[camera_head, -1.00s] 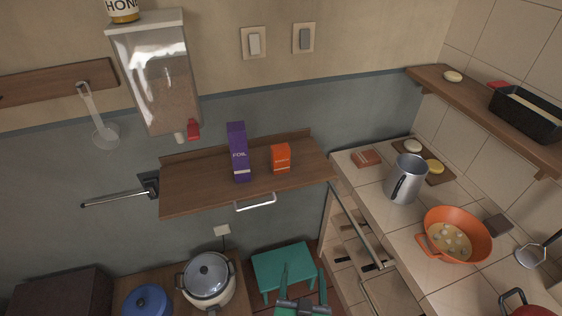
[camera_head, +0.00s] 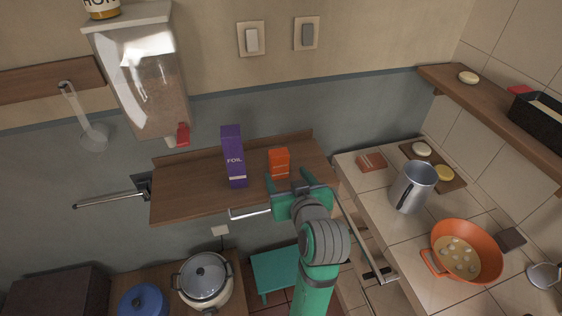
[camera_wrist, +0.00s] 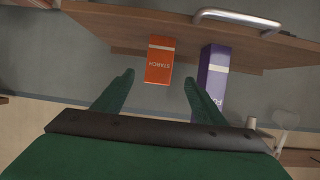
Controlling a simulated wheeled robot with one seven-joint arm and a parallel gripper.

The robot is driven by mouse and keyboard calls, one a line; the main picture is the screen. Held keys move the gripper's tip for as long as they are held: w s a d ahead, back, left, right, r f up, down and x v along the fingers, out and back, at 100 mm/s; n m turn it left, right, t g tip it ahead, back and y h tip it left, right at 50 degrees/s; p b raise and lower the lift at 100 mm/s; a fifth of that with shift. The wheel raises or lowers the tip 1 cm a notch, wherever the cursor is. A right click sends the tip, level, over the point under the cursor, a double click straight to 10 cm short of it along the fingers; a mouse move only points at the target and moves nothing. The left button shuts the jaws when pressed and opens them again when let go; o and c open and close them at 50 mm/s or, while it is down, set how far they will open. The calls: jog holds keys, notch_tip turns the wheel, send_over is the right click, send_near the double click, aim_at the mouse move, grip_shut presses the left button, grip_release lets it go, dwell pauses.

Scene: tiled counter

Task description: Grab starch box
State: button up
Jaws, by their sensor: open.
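The starch box (camera_head: 279,163) is a small orange-red box standing on the wooden wall shelf (camera_head: 190,203), to the right of a tall purple foil box (camera_head: 233,158). My gripper (camera_head: 290,178) is open and empty at the front right of the shelf, close to the starch box. In the wrist view the two green fingers (camera_wrist: 157,82) are spread to either side of the box's lower part. I cannot tell whether they touch it.
The purple foil box (camera_wrist: 213,76) is close beside one finger. A metal handle (camera_head: 250,212) runs along the shelf's front edge. The tiled counter (camera_head: 379,218) on the right holds a metal pitcher (camera_head: 412,187) and an orange pan (camera_head: 466,251).

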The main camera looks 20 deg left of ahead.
aim_at(280, 164)
jog(key=x, duration=0.4)
jog(key=shift+w+a+f, duration=0.1)
jog(key=shift+w+a, duration=0.1)
jog(key=shift+w+a+f, duration=0.2)
jog(key=shift+w, duration=0.35)
jog(key=shift+w+a+f, duration=0.15)
jog(key=shift+a, duration=0.1)
jog(key=x, duration=0.4)
jog(key=shift+w+f, duration=0.1)
jog(key=shift+w, duration=0.1)
jog(key=shift+d, duration=0.15)
jog(key=c, duration=1.2)
